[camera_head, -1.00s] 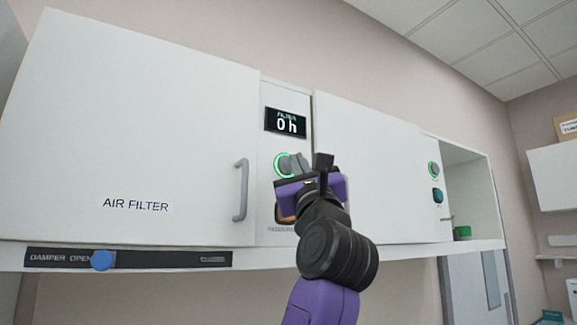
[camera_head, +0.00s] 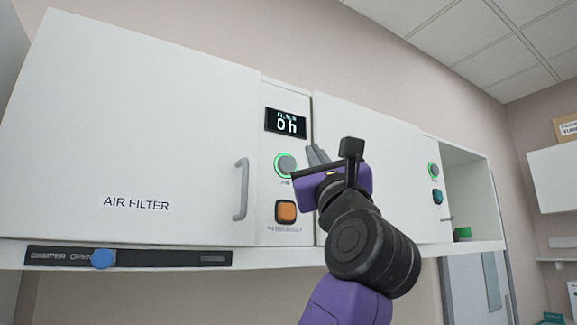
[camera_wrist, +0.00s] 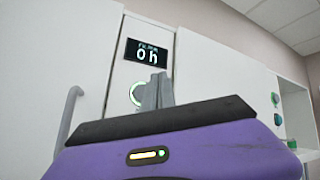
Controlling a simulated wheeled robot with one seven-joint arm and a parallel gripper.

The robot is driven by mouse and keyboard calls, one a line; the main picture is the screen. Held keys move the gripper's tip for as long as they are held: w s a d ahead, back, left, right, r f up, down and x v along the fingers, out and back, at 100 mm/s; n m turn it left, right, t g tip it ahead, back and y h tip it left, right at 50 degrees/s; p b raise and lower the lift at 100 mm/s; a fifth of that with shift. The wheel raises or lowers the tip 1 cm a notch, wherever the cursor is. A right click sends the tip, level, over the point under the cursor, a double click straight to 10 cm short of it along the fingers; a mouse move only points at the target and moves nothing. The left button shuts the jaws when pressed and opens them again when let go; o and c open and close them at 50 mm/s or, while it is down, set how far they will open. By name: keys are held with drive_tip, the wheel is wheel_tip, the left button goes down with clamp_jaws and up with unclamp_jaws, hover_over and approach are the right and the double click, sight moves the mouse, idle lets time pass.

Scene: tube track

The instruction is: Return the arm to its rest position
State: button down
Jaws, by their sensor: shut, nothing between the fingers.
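My gripper (camera_head: 317,154) is in front of the wall cabinets in the head view, just right of the control panel. Its grey fingers point up and are together with nothing between them. In the wrist view the shut fingers (camera_wrist: 155,94) stand in front of the panel, partly covering a green-ringed round button (camera_wrist: 137,93). In the head view this green-ringed button (camera_head: 285,164) is clear to the left of the fingers, and an orange square button (camera_head: 286,212) shows below it. The display (camera_head: 286,123) reads "0 h".
The AIR FILTER door (camera_head: 130,130) has a vertical handle (camera_head: 241,190). A blue slider knob (camera_head: 103,258) sits at the left of the damper strip (camera_head: 170,258), near "OPEN". An open shelf (camera_head: 464,190) holding a green item (camera_head: 462,233) is at the right.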

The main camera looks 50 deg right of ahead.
drive_tip(key=shift+s+a, duration=0.1)
drive_tip(key=shift+s, duration=0.25)
idle(0.4)
